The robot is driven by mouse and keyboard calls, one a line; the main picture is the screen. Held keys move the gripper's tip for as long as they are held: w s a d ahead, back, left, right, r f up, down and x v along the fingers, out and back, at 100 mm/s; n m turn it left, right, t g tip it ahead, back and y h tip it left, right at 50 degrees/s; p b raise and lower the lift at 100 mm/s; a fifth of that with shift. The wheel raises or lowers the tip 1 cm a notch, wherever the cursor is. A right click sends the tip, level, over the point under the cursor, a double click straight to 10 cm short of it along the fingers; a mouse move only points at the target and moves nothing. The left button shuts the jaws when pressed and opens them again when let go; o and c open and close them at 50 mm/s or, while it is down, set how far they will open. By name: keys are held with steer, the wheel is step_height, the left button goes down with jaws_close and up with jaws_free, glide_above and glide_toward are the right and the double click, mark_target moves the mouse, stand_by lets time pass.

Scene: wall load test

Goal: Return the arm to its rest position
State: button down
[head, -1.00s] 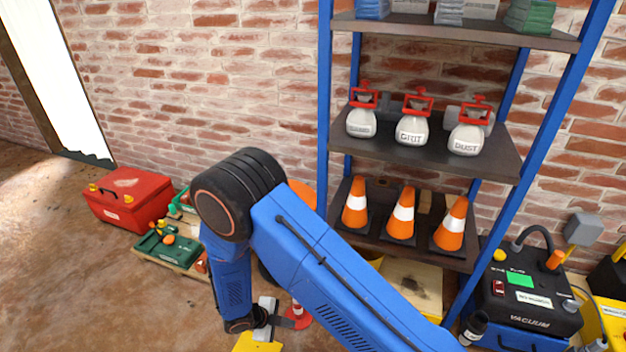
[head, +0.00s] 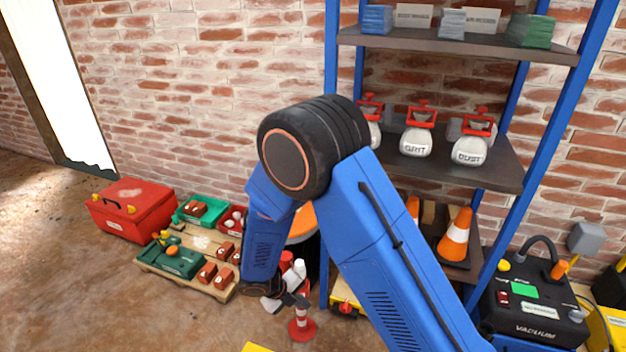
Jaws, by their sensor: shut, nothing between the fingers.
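My blue arm (head: 385,250) is raised and bent, with its black elbow joint (head: 313,147) high in front of the shelf rack. The forearm hangs down from the elbow on the left side. My gripper (head: 275,303) is small and partly hidden at the lower end of the forearm, above the floor. It looks shut and holds nothing that I can see.
A blue-framed rack (head: 520,170) holds labelled bags (head: 416,141) and orange cones (head: 456,235), partly behind my arm. A red toolbox (head: 132,211) and a pallet of parts (head: 190,265) lie left. A vacuum unit (head: 530,308) stands right. Floor at lower left is clear.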

steer(key=s+d+r+m+g+y, duration=0.1)
steer(key=d+r+m, duration=0.9)
steer(key=r, duration=0.3)
steer(key=s+d+r+m+y, duration=0.1)
steer(key=d+r+m+y, duration=0.1)
steer(key=d+r+m, duration=0.95)
steer(key=s+d+r+m+t+y, duration=0.1)
steer(key=s+d+r+m, duration=0.4)
steer(key=s+m, duration=0.5)
steer(key=s+d+r+m+t+y, duration=0.2)
steer(key=s+d+r+m, duration=0.3)
steer(key=s+r+m, duration=0.4)
steer(key=shift+s+d+r+m, duration=0.3)
steer(key=shift+s+m, duration=0.3)
steer(key=shift+m, duration=0.55)
